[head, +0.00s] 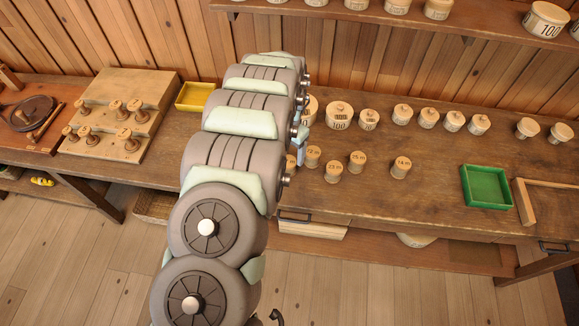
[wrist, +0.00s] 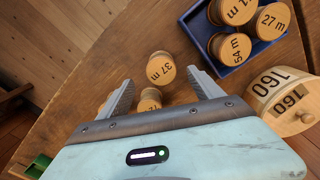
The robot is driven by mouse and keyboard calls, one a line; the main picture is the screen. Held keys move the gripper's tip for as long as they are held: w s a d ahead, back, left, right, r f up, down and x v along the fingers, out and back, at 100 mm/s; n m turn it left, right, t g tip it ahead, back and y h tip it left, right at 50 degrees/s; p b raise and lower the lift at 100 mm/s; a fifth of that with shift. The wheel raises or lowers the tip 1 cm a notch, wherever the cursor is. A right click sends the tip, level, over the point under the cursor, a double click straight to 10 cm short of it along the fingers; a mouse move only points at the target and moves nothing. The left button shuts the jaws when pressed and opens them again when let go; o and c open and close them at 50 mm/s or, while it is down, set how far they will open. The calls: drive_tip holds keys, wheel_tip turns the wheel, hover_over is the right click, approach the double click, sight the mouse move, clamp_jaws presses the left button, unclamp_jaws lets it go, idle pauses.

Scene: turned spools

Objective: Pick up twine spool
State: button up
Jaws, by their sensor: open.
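In the wrist view my gripper (wrist: 160,79) is open, its two ribbed fingers apart. A wooden spool marked "37 m" (wrist: 160,68) stands at the fingertips, between their lines, with nothing gripped. A second spool (wrist: 149,98) is between the fingers, closer to the palm and partly hidden by the gripper body. In the head view several similar spools stand on the bench right of my arm, including one marked "14 m" (head: 400,168) and another (head: 357,162). My arm hides the gripper there. I cannot tell which spool is the twine one.
A blue tray (wrist: 243,66) with several spools lies right of the fingers, with a lidded jar marked "160" (wrist: 284,101) near it. In the head view, lidded jars line the back, a green tray (head: 486,187) is at right, and a yellow tray (head: 194,96) is left of my arm.

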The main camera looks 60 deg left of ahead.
drive_tip(key=shift+a+f+p, duration=0.1)
drive_tip(key=shift+f+p, duration=0.25)
drive_tip(key=shift+f, duration=4.25)
drive_tip(key=shift+c, duration=0.5)
drive_tip(key=c, duration=1.4)
drive_tip(key=shift+r, duration=0.15)
wheel_tip(320, 180, up, 12)
drive_tip(key=shift+w+r, duration=0.1)
drive_tip(key=shift+r, duration=0.05)
wheel_tip(320, 180, up, 8)
drive_tip(key=f+p, duration=0.1)
drive_tip(key=p, duration=0.5)
hover_over(288, 161)
drive_tip(key=shift+r, duration=0.25)
